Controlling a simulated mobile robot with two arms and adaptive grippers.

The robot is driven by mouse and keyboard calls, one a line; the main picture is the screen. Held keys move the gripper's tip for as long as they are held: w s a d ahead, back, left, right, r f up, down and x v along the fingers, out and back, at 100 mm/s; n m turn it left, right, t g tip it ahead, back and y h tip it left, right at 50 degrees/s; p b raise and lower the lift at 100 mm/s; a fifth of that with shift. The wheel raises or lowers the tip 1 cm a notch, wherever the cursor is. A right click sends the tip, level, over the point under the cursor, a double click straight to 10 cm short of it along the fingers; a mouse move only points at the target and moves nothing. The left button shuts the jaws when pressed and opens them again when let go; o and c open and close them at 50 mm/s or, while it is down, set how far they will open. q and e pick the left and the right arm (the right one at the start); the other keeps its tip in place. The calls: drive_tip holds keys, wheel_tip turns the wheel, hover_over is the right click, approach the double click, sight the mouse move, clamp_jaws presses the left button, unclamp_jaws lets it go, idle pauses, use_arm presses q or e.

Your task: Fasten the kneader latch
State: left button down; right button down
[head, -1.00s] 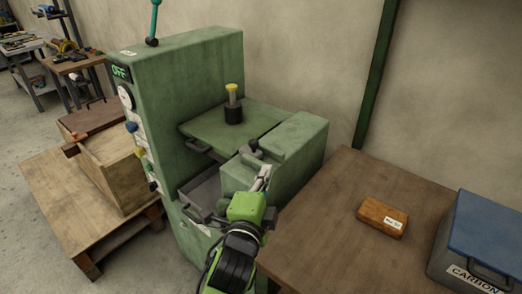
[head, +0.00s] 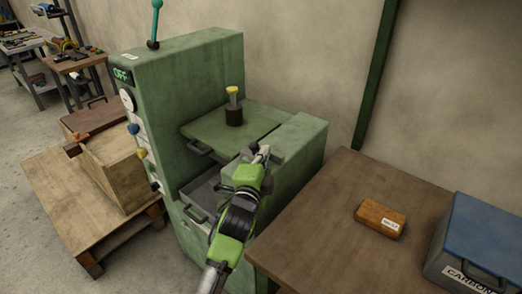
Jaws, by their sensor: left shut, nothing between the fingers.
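The green kneader (head: 195,75) stands in the middle, with a display reading OFF and a flat green lid (head: 222,135) that looks closed. A dark latch knob (head: 254,147) shows at the lid's right front, beside the raised green block (head: 300,140). My left gripper (head: 262,152) is shut and empty, its fingertips right at the knob; I cannot tell whether they touch it. My arm and gripper hide part of the block and the latch. My right gripper is not in view.
A grey tray (head: 201,196) sits under the lid. A brown table (head: 320,220) at the right holds an orange-brown block (head: 380,218) and a blue-lidded carbon box (head: 490,235). A wooden crate (head: 112,165) stands on a pallet at the left. A teal-handled lever (head: 155,20) rises from the kneader's top.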

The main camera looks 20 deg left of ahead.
sight(249, 156)
use_arm(q)
drive_tip(key=shift+a+f, duration=0.1)
drive_tip(key=shift+a, duration=0.45)
drive_tip(key=shift+w+a, duration=0.2)
drive_tip(key=shift+a, duration=0.15)
drive_tip(key=a, duration=0.2)
drive_tip(key=w+a+p, duration=0.1)
drive_tip(key=shift+w+a, duration=0.15)
drive_tip(key=shift+a, duration=0.2)
drive_tip(key=shift+d, duration=0.1)
